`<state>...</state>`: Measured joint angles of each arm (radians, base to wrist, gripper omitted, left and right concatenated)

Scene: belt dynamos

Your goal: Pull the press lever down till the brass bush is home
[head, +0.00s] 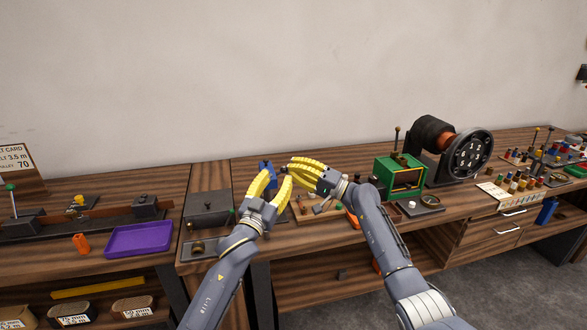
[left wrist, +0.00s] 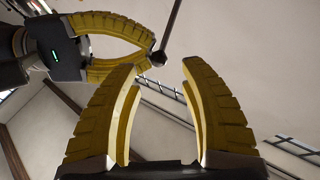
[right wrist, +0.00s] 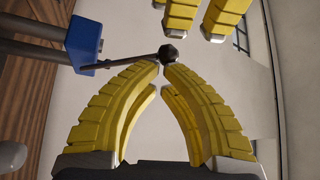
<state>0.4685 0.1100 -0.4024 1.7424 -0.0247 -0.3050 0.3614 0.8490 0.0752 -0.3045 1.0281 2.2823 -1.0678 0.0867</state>
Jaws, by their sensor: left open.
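The press has a blue head (head: 266,169) on the middle bench, partly behind my left fingers. In the right wrist view, its blue block (right wrist: 85,42) carries a thin dark lever (right wrist: 125,62) ending in a black ball knob (right wrist: 168,52). My right gripper (head: 290,167) has its fingertips drawn together at the knob. The lever and knob also show in the left wrist view (left wrist: 159,58), at the right fingertips. My left gripper (head: 279,176) is open and empty, close beside the right one, with its fingers apart. I cannot make out the brass bush.
A dark grey box (head: 210,207) stands left of my left gripper. A wooden tray of small parts (head: 330,213) lies under my right arm. Further right are a green frame (head: 378,176) and a black wheel (head: 468,154). A purple tray (head: 138,240) lies on the left bench.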

